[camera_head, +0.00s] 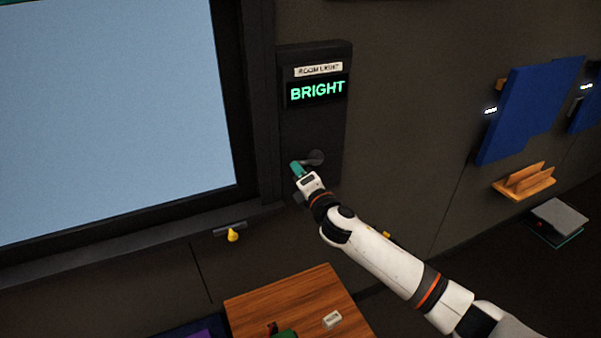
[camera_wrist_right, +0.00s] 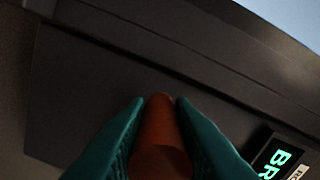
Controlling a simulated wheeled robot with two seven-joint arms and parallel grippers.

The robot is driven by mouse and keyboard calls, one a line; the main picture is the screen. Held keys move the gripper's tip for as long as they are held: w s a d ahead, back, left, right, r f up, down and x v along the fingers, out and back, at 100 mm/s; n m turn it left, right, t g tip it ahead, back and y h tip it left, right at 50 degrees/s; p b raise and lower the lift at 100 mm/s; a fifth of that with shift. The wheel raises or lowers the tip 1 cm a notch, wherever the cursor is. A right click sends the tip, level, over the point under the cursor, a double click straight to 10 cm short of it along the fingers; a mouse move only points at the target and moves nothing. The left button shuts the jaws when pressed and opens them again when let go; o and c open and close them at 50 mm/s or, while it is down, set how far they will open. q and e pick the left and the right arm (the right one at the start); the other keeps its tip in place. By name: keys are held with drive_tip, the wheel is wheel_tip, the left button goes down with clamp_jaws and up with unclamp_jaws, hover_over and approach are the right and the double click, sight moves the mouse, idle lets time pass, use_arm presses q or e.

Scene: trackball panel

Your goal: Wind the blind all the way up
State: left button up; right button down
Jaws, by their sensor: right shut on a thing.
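A dark wall panel (camera_head: 335,128) has a label reading "ROOM LIGHT" and a display (camera_head: 317,91) showing "BRIGHT" in green. A crank (camera_head: 315,157) sits low on this panel. My right gripper (camera_head: 296,168) is at the crank's left end. In the right wrist view its teal fingers (camera_wrist_right: 160,140) are shut around an orange-brown handle (camera_wrist_right: 158,133). The window (camera_head: 110,110) at the left shows a plain pale blue pane with no blind across the visible part. My left gripper is out of view.
A yellow knob (camera_head: 233,236) sits below the window frame. A wooden table (camera_head: 285,293) with small items stands at the bottom. Blue boards (camera_head: 530,105) and a wooden holder (camera_head: 525,182) are on the wall at the right. The wall between panel and boards is clear.

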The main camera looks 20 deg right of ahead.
drive_tip(key=shift+f, duration=0.1)
drive_tip(key=c, duration=1.3)
unclamp_jaws()
drive_tip(key=shift+o, duration=0.2)
drive_tip(key=s+d+b, duration=0.1)
drive_tip(key=s+b, duration=0.1)
drive_tip(key=s, duration=1)
drive_tip(key=shift+d, duration=0.3)
